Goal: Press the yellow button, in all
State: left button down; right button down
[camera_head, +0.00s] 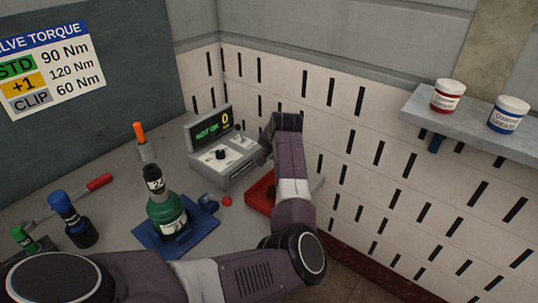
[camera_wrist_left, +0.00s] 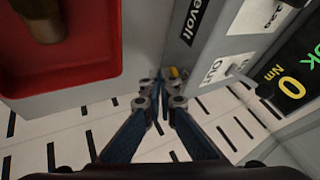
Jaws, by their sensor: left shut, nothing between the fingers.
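The grey torque tester (camera_head: 222,157) stands at the back of the bench, with a black display of green text and a yellow 0. In the left wrist view a small yellow button (camera_wrist_left: 174,72) sits on the tester's panel, next to the fingertips; in the head view I cannot make it out. My left gripper (camera_head: 264,152) is at the right end of the tester. In the left wrist view the left gripper (camera_wrist_left: 158,84) is shut and empty, its tips beside the button. I cannot tell whether they touch it. My right gripper is out of view.
A red tray (camera_head: 260,192) lies under my left forearm, partly hidden. A green bottle (camera_head: 167,215) stands on a blue fixture (camera_head: 205,209). An orange-handled tool (camera_head: 140,135) and a blue-capped tool (camera_head: 72,219) stand nearby. A shelf (camera_head: 472,124) with two jars is at right.

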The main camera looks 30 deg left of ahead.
pick_arm(q)
jog(key=shift+a+r+p, duration=0.15)
jog(key=shift+a+p, duration=0.35)
jog(key=shift+w+a+p, duration=0.1)
jog(key=shift+a+p, duration=0.2)
jog(key=shift+a, duration=0.1)
jog(key=shift+s+d+r, duration=0.2)
jog(key=shift+s+r, duration=0.05)
jog(key=shift+r, duration=0.3)
jog(key=v, duration=0.6)
jog(key=shift+d, duration=0.45)
jog(key=shift+s+d, duration=0.1)
